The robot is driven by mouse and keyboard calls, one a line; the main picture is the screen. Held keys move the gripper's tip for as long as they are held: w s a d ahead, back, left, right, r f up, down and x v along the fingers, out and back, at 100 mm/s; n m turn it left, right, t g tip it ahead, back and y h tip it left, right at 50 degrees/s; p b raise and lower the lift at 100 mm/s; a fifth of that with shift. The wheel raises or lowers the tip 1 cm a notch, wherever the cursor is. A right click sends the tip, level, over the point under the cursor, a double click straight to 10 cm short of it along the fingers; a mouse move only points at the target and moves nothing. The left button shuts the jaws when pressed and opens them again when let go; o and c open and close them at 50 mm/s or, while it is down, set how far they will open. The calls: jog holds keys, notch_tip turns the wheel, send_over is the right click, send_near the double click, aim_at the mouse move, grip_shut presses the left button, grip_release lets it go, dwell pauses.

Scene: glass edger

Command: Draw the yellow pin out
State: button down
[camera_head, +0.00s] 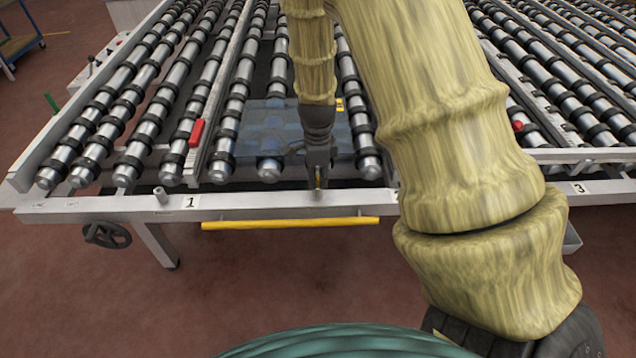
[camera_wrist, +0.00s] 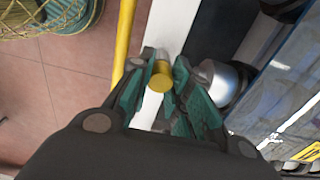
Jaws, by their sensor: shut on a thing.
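The yellow pin (camera_wrist: 160,80) shows its round yellow head between the two green-padded fingers of my gripper (camera_wrist: 157,86) in the wrist view. My gripper is shut on it. A short grey part shows beyond the head, over the white rail; whether the pin's lower end sits in a hole is hidden. In the head view my gripper (camera_head: 318,170) points down at the front rail (camera_head: 262,207) of the roller table, between the labels 1 and 2. Only a small yellow speck of the pin shows there.
A yellow bar (camera_head: 270,224) runs along the front of the rail, close below my gripper. A glass sheet (camera_head: 262,125) lies on the rollers behind. A red block (camera_head: 196,133) is to the left, and a black handwheel (camera_head: 106,235) hangs under the rail.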

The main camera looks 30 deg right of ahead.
jog(key=shift+r+p, duration=0.8)
jog(key=shift+p, duration=0.1)
dwell(0.7)
jog(key=shift+r+p, duration=2.25)
jog(key=shift+r, duration=0.3)
jog(key=shift+r+p, duration=1.85)
jog(key=shift+r, duration=0.15)
